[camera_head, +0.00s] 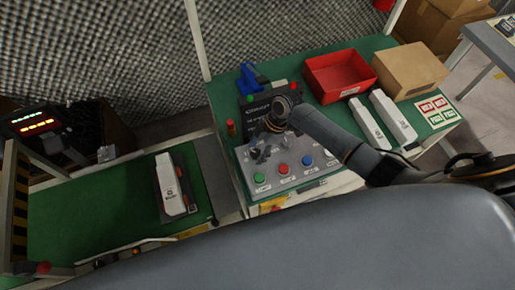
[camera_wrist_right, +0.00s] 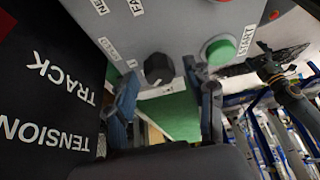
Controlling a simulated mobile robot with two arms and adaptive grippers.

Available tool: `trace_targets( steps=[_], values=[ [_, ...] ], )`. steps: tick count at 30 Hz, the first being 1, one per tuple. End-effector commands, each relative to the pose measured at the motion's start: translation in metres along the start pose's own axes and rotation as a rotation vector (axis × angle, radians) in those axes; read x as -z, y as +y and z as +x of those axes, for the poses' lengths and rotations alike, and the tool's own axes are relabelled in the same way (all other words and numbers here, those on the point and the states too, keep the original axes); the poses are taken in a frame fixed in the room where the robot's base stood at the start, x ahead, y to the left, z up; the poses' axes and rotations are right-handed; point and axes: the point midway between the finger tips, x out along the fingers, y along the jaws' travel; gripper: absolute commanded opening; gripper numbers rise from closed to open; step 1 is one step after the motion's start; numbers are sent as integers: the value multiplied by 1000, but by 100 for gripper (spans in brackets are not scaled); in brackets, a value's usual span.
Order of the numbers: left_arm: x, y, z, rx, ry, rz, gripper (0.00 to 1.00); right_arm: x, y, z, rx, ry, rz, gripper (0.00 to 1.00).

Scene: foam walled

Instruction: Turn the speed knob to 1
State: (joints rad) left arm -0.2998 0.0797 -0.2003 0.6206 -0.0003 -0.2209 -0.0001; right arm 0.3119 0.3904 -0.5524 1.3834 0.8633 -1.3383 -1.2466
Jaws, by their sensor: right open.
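The speed knob, a black round knob (camera_wrist_right: 157,68), stands on the grey control panel (camera_wrist_right: 185,25) in the right wrist view. A small light mark shows near its lower edge, but its setting is too small to read. My right gripper (camera_wrist_right: 165,103) is open, with one finger on each side of the knob's column in the picture and the knob beyond the fingertips. They look apart from it. In the head view my right gripper (camera_head: 262,150) hangs over the left part of the panel (camera_head: 312,178) and hides the knob. My left gripper is not in view.
Green (camera_head: 259,177), red (camera_head: 283,169) and blue (camera_head: 307,160) buttons line the panel's front. A black sign (camera_wrist_right: 45,100) stands close beside the gripper. A red bin (camera_head: 338,76), a cardboard box (camera_head: 410,70) and white boxes share the table. A conveyor (camera_head: 95,205) lies left.

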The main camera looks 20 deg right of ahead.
Motion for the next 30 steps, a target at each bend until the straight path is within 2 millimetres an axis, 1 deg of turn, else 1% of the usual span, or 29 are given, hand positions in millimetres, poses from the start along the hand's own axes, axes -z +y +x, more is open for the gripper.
trace_targets(
  steps=[2, 3, 5, 6, 8, 9, 11, 20, 26, 30],
  values=[
    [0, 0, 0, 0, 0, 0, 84, 0, 0, 0, 0, 0, 0, 54],
    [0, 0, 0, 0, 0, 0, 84, 0, 0, 0, 0, 0, 0, 52],
    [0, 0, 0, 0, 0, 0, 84, 0, 0, 0, 0, 0, 0, 40],
    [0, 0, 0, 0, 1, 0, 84, 0, 0, 0, 0, 0, 0, 31],
    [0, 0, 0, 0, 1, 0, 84, 0, 0, 0, 0, 0, 0, 19],
    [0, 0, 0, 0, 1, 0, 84, 0, 0, 0, 0, 0, 0, 11],
    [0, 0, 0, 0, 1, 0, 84, 0, 0, 0, 0, 0, 0, 0],
    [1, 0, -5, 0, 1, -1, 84, 0, -1, -2, -10, -1, 30, 0],
    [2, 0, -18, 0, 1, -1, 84, 1, -2, -3, -48, 0, 123, 0],
    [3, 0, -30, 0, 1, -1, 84, 2, -3, -4, -90, 0, 223, 0]
  ],
)
